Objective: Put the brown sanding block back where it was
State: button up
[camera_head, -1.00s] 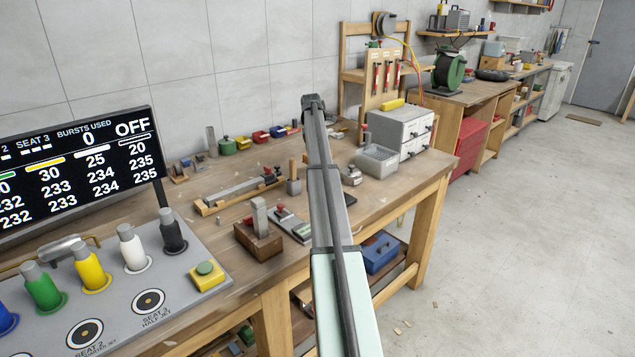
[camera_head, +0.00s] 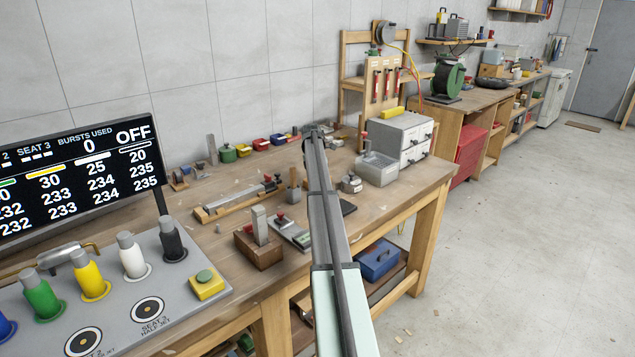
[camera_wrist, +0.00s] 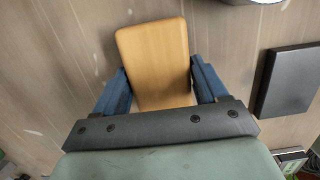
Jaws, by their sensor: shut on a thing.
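The brown sanding block (camera_wrist: 155,52) shows as a light orange-brown slab in the wrist view. My gripper (camera_wrist: 160,72) is shut on it, with one blue finger against each side. The wooden bench top lies beyond the block. I cannot tell whether the block touches it or hangs above it. In the head view my arm reaches over the bench, and its own links hide the block and the fingers.
A dark flat pad (camera_wrist: 287,80) lies right of the block. A wooden block with a metal upright (camera_head: 259,246) stands left.

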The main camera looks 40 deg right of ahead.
jog(key=shift+f, duration=0.5)
jog(key=shift+f, duration=0.2)
jog(key=o, duration=1)
jog(key=shift+r, duration=0.15)
jog(key=r, duration=0.4)
jog(key=a+r, duration=0.1)
jog(key=r, duration=0.7)
jog(key=shift+a, duration=0.4)
